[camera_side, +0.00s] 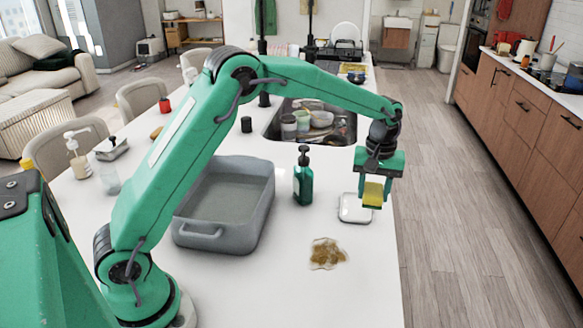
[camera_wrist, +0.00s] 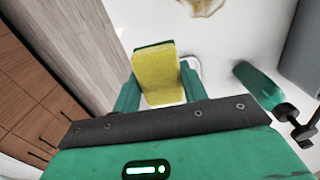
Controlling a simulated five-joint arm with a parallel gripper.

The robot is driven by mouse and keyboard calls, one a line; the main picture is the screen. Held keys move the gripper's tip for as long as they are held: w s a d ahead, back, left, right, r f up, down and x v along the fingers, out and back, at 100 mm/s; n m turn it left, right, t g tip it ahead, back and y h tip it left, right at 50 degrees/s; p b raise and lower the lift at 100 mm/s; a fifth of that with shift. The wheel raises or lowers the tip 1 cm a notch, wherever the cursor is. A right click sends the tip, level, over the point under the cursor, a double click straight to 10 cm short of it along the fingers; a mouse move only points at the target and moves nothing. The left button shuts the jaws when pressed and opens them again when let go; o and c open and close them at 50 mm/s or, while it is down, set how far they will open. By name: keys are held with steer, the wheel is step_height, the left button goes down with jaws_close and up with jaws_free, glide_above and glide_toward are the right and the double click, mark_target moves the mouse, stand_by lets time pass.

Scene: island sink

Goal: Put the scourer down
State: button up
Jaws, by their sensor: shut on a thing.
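The scourer (camera_side: 373,194) is a yellow sponge with a green layer. My gripper (camera_side: 374,190) is shut on it and holds it over or close to a small white square dish (camera_side: 353,208) near the counter's right edge. I cannot tell whether the scourer touches the dish. In the wrist view the scourer (camera_wrist: 155,75) shows its yellow face between the two green fingers (camera_wrist: 158,88), with the green layer along its far edge. Part of the white dish (camera_wrist: 193,66) shows behind the right finger.
A green pump bottle (camera_side: 303,178) stands left of the dish. A brown spill (camera_side: 326,253) lies on the counter in front. A grey basin (camera_side: 225,205) is further left. The sink (camera_side: 312,124) behind holds dishes. The counter's right edge is close, with floor beyond.

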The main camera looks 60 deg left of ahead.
steer(key=s+a+r+m, duration=0.2)
steer(key=s+r+m, duration=0.1)
steer(key=s, duration=0.4)
steer(key=s+a+r+m, duration=0.3)
steer(key=s+m, duration=0.2)
steer(key=s, duration=0.1)
steer(key=shift+s+r, duration=0.35)
steer(key=shift+s, duration=0.05)
stand_by(0.4)
steer(key=s+d+f+m, duration=0.3)
steer(key=s+d, duration=0.1)
steer(key=d, duration=0.5)
steer(key=s+d+f+m, duration=0.3)
steer(key=s+d, duration=0.3)
steer(key=s, duration=0.4)
steer(key=s+d+f+m, duration=0.3)
steer(key=s+d, duration=0.3)
steer(key=s, duration=0.4)
steer(key=shift+s+f, duration=0.4)
steer(key=shift+f, duration=0.45)
steer(key=shift+f, duration=2.25)
